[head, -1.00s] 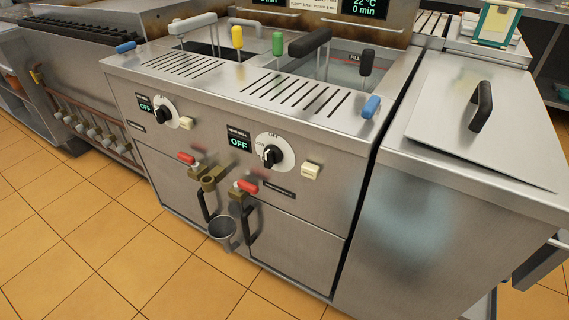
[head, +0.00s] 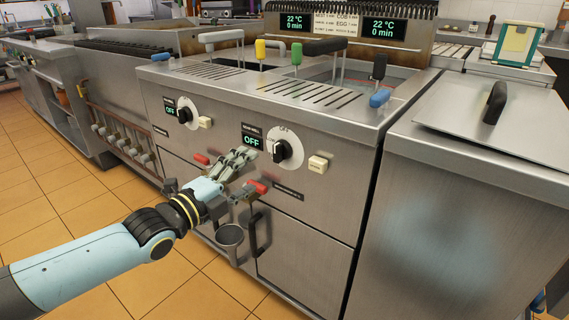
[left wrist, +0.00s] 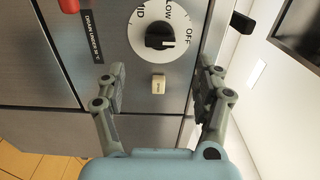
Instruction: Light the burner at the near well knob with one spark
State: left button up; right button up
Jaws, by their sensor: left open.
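The near well knob (head: 283,151), black on a white dial, sits on the steel front panel; the sign by it reads OFF. It also shows in the left wrist view (left wrist: 158,37), beside the marks MID, LOW and OFF. A cream push button (head: 318,163) is to the lower right of the dial; in the left wrist view it (left wrist: 158,84) lies between the two fingers. My left gripper (head: 247,158) is open and empty in front of the panel, left of the knob in the head view. No flame is visible. My right gripper is not in view.
A steel cabinet (head: 440,230) stands at the right.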

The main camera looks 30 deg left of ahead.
aim_at(275, 155)
pick_arm(q)
jog(key=w+b, duration=0.2)
jog(key=w, duration=0.1)
jog(key=w+b, duration=0.1)
jog(key=shift+w+d+f+b, duration=0.2)
jog(key=shift+w+f+b, duration=0.15)
jog(key=shift+f+b, duration=0.05)
jog(key=shift+w+r, duration=0.15)
jog(key=shift+w, duration=0.2)
jog(key=shift+w+d, duration=0.1)
jog(key=shift+w, duration=0.2)
jog(key=shift+w+r+b, duration=0.15)
jog(key=shift+w+b, duration=0.4)
jog(key=shift+w+r+p, duration=0.2)
jog(key=shift+w+p, duration=0.25)
jog(key=shift+w, duration=0.05)
jog(key=shift+w+r+p, duration=0.15)
jog(key=shift+w+p, duration=0.25)
jog(key=shift+w, duration=0.35)
jog(key=shift+w+f, duration=0.1)
jog(key=shift+f, duration=0.15)
jog(key=shift+d, duration=0.1)
jog(key=shift+c, duration=0.6)
jog(key=c, duration=1)
jog(key=shift+c, duration=0.2)
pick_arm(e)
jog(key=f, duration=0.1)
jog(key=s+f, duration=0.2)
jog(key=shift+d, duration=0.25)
